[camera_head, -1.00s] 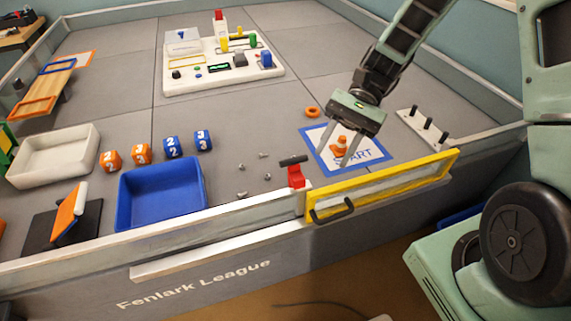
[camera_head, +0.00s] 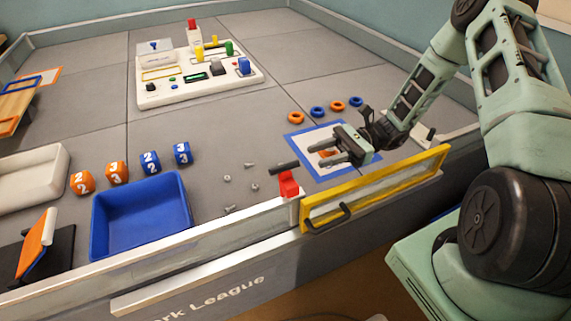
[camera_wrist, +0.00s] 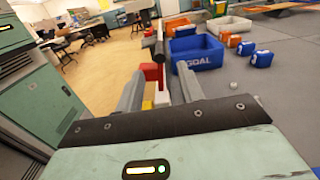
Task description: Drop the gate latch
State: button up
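The gate latch (camera_head: 288,184) is a red block with a dark bar (camera_head: 284,168) across its top, standing on the wall at the left end of the yellow-framed gate (camera_head: 419,170). The gate lies in line with the wall and has a black handle (camera_head: 328,221). My gripper (camera_head: 314,156) is level, right of and behind the latch, fingers pointing left at it. It is open and empty. In the wrist view the red latch (camera_wrist: 152,72) and its dark bar (camera_wrist: 160,47) show beyond and between my fingertips (camera_wrist: 158,80), apart from them.
A blue bin (camera_head: 182,203) stands left of the latch, with several screws (camera_head: 227,178) between. Below my gripper lies a blue-bordered mat (camera_head: 295,139), with an orange thing mostly hidden there. Several rings (camera_head: 296,118) lie behind it. A white control board (camera_head: 160,97) stands farther back.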

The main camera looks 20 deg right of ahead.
aim_at(289, 166)
jog(key=a, duration=1)
jog(key=shift+p, duration=0.4)
grip_shut()
